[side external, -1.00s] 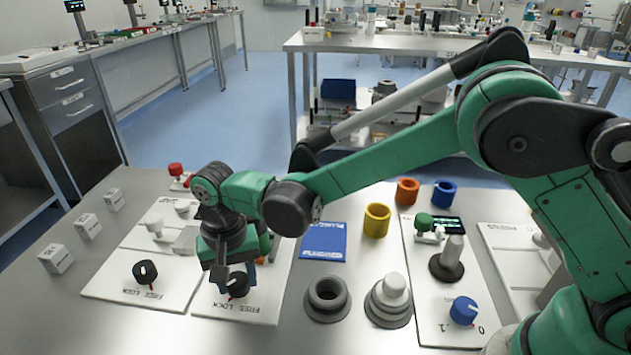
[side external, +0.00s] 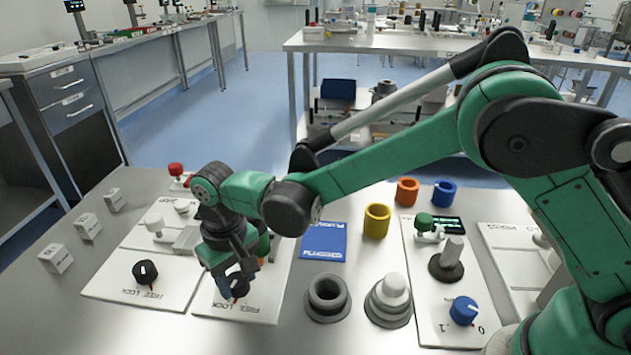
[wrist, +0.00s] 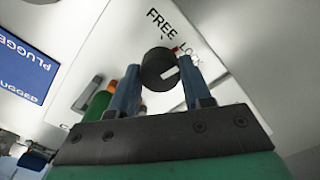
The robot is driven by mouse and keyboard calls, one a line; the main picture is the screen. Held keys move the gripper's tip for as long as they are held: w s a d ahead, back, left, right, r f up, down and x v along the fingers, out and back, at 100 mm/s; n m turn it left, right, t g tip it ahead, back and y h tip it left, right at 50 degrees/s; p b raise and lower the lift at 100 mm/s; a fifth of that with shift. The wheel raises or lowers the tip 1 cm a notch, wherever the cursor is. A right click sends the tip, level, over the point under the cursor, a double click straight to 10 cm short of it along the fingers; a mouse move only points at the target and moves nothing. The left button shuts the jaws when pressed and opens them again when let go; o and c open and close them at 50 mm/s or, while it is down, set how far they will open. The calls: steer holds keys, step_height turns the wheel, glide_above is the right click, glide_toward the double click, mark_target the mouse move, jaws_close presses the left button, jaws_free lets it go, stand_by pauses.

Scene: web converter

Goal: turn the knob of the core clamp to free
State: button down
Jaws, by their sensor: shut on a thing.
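A black round knob (wrist: 158,70) with a white mark sits on a white panel (side external: 262,305) lettered FREE and LOCK. My gripper (side external: 237,287) is down at this panel. In the wrist view, the blue fingers of my gripper (wrist: 162,88) stand on either side of the knob and are shut on it. In the side view the gripper covers most of the knob.
A similar black knob (side external: 146,271) is on the panel to the left. A grey ring (side external: 327,298) and a stepped grey-white piece (side external: 390,300) stand to the right. A blue PLUGGED sign (side external: 324,241) lies behind. White cubes (side external: 56,260) line the left.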

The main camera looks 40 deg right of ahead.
mark_target(237, 279)
steer(key=n, duration=0.5)
steer(key=shift+n, duration=2.5)
steer(key=shift+c, duration=1.9)
jaws_free()
steer(key=shift+r, duration=2.85)
